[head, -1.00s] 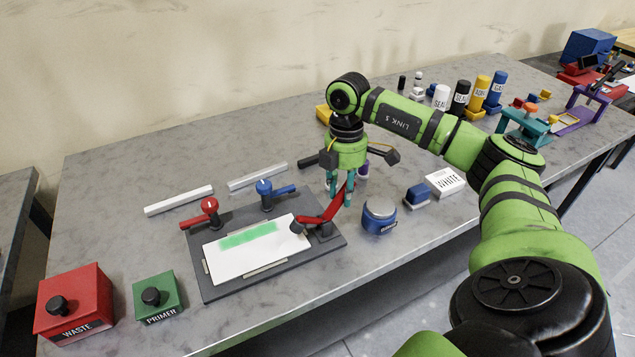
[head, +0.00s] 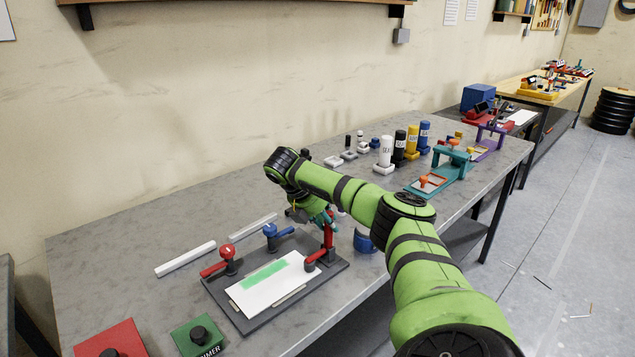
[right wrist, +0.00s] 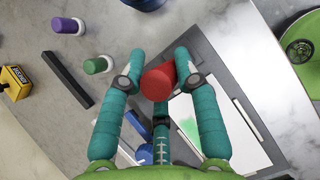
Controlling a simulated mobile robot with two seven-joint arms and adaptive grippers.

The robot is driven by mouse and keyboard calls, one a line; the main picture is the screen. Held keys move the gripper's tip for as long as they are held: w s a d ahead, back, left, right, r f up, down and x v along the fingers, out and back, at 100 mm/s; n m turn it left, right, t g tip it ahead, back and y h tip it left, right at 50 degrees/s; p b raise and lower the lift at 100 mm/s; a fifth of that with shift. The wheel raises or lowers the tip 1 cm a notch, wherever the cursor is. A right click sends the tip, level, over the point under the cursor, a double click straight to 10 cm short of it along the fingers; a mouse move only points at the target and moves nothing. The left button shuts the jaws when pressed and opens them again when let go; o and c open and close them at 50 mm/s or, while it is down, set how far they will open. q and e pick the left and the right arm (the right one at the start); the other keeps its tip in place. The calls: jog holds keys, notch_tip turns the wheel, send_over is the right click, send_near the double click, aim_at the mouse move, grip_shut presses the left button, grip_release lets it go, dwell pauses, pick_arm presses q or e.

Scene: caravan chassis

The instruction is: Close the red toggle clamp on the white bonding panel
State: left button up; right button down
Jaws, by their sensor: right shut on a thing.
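The white bonding panel (head: 272,285) with a green patch lies on a dark grey fixture plate (head: 245,322) on the bench. A red toggle clamp (head: 328,235) stands at the panel's right end, its handle roughly upright. My right gripper (head: 326,218) is at the top of this handle and shut on it. In the right wrist view the red handle (right wrist: 158,82) sits between the teal fingers, the panel (right wrist: 190,118) beyond. A second red clamp (head: 226,256) and a blue clamp (head: 271,233) stand along the plate's far-left edge. My left gripper is not in view.
White bars (head: 186,259) lie behind the plate. A blue round container (head: 364,240) stands close right of the clamp. Red (head: 110,340) and green (head: 196,336) boxes stand at the front left. Several bottles and a teal fixture (head: 440,172) stand to the right.

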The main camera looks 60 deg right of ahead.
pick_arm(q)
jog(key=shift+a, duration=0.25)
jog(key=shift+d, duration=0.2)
pick_arm(e)
jog(key=c, duration=0.9)
grip_release()
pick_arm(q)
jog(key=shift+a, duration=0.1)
pick_arm(e)
jog(key=shift+o, duration=0.2)
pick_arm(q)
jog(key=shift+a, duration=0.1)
pick_arm(e)
jog(key=shift+a, duration=0.1)
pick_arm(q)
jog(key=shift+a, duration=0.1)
pick_arm(e)
jog(key=v, duration=1.2)
jog(key=shift+a+f, duration=0.1)
jog(key=shift+f, duration=0.1)
